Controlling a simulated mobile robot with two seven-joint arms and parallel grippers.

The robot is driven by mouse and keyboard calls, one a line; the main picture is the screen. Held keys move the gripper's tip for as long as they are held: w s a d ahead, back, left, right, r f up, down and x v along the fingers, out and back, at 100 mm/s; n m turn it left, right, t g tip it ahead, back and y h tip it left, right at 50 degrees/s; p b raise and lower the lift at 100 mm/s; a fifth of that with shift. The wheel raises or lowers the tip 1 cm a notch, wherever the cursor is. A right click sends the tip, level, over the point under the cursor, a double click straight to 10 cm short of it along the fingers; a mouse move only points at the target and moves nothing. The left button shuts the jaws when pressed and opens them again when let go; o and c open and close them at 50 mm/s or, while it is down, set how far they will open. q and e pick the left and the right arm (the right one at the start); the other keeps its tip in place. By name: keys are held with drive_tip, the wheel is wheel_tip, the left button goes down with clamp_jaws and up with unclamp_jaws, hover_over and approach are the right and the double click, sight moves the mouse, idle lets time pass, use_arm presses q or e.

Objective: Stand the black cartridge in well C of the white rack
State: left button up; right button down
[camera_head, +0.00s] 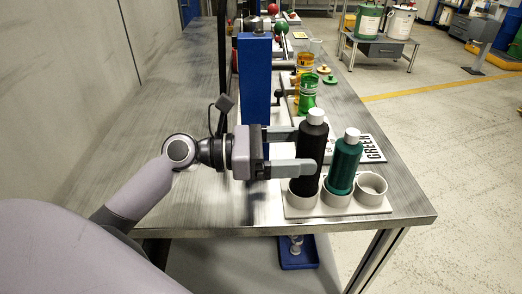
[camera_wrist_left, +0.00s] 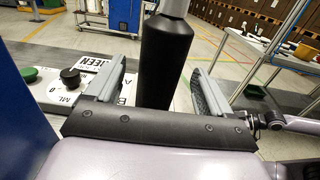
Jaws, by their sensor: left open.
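The black cartridge (camera_head: 312,150), with a white cap, stands upright at the left well of the white rack (camera_head: 325,212). Its foot appears to be inside that well's ring. My left gripper (camera_head: 300,152) is open with its fingers either side of the cartridge. In the left wrist view the black cartridge (camera_wrist_left: 165,62) stands between the fingers, with a gap on each side. A dark green cartridge (camera_head: 345,165) stands in the middle well. The right well (camera_head: 371,187) is empty. No well letters are readable. My right gripper is not in view.
A tall blue block (camera_head: 254,80) stands behind my left wrist. A white sign reading GREEN (camera_head: 373,149) lies behind the rack. Green and amber containers (camera_head: 307,95) stand farther back. The bench's front edge is close before the rack; bare steel lies to its right.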

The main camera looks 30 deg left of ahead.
use_arm(q)
drive_tip(key=v, duration=0.7)
drive_tip(key=shift+s+a+b, duration=0.2)
drive_tip(key=shift+b, duration=0.25)
